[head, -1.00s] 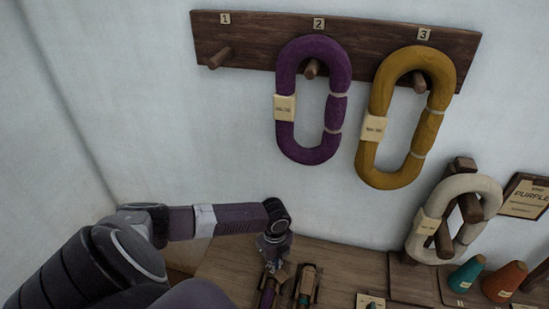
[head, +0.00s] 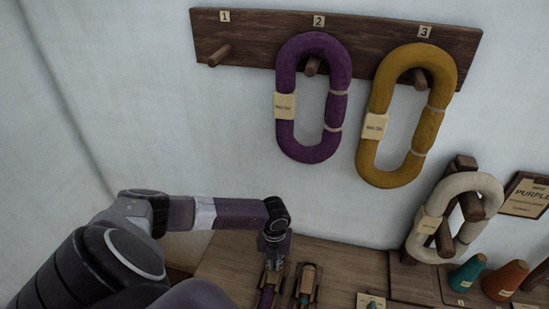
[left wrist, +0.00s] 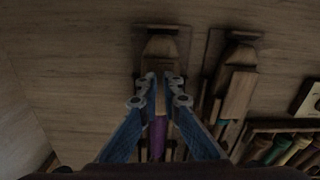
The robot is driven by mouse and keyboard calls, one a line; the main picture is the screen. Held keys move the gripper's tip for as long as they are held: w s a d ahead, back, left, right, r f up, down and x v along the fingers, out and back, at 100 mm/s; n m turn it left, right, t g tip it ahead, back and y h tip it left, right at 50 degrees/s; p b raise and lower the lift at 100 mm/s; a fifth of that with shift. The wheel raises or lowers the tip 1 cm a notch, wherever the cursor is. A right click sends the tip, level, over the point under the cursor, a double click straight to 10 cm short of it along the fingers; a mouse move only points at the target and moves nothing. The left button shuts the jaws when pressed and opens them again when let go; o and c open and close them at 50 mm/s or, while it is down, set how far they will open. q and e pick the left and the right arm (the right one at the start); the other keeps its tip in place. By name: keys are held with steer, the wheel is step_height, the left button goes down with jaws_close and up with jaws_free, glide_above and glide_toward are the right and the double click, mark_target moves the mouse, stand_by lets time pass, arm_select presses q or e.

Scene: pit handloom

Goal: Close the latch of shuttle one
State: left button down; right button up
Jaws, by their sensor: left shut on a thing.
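Two wooden shuttles lie side by side on the wooden table in the head view. The left one (head: 267,299) holds a purple bobbin; the right one (head: 306,286) holds a teal bobbin. They also show in the left wrist view, the purple one (left wrist: 158,46) directly under my fingers and the teal one (left wrist: 236,93) to its right. My left gripper (head: 273,260) points down over the purple shuttle. In the left wrist view its fingers (left wrist: 161,84) are close together on a small wooden part of that shuttle, likely its latch. The fingers hide most of this part. My right gripper is out of view.
A wall rack (head: 260,50) carries purple (head: 285,70) and ochre (head: 435,122) yarn hanks; its left peg is bare. A cream hank (head: 484,185) hangs on a stand at the right, near teal (head: 467,273) and orange (head: 505,281) cones.

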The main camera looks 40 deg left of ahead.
mark_target(274, 268)
arm_select(q)
steer(key=shift+m, duration=0.6)
steer(key=c, duration=2.4)
jaws_free()
steer(key=shift+r, duration=0.1)
step_height(274, 268, up, 12)
